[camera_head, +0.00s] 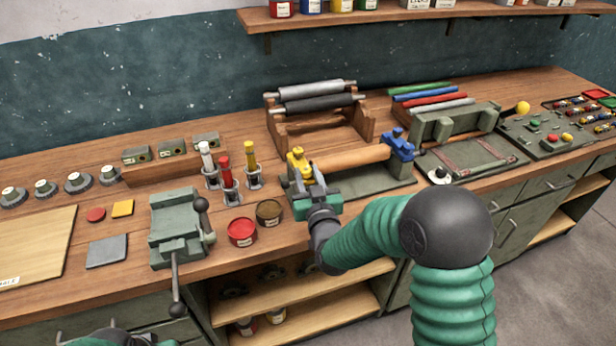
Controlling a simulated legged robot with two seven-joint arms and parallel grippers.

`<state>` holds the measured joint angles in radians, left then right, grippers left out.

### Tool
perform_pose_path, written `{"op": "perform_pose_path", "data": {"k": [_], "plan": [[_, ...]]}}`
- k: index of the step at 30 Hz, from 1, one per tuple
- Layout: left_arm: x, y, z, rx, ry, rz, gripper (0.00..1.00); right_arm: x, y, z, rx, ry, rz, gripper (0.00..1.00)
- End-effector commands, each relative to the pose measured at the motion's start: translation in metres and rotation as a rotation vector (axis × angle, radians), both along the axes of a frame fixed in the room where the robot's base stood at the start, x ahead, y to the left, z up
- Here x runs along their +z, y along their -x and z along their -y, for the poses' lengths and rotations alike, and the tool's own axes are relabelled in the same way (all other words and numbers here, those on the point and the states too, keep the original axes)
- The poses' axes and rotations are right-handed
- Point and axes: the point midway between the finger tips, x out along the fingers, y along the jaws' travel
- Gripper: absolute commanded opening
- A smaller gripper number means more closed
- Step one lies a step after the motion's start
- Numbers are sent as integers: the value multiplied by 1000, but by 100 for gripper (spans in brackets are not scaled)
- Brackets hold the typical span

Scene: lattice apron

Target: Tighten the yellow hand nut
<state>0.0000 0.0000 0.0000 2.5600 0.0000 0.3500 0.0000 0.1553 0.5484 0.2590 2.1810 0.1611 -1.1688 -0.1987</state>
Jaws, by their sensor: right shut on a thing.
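The yellow hand nut (299,163) is at the left end of a wooden roller (348,160) on a green-grey fixture. A blue clamp piece (399,145) is at the roller's right end. My right gripper (316,196) is at the near side of the yellow nut and shut on it. The gripper hides the nut's lower part and its contact with the fixture.
A grey vise (176,230) with a long handle stands at the left. Red (242,232) and dark (269,212) cans stand just left of my right gripper. Colored tubes (228,172) stand behind them. A roller rack (318,112) is behind the fixture; a button panel (553,130) is at right.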

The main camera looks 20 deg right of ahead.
Motion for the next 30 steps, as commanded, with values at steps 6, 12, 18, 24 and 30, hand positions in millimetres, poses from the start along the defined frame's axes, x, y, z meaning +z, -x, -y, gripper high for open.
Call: {"op": "perform_pose_path", "data": {"k": [6,12,18,24,30], "plan": [[-10,0,0,0,0,0,36,0,-1,-8,-155,-1,4,0],[-8,0,0,0,0,0,36,1,-3,-12,-343,1,2,0],[0,0,0,0,0,0,36,2,-5,-15,-526,1,2,0],[6,0,0,0,0,0,36,2,-8,-17,-679,1,2,0],[10,0,0,0,0,0,36,1,-11,-16,-785,2,4,0]]}}
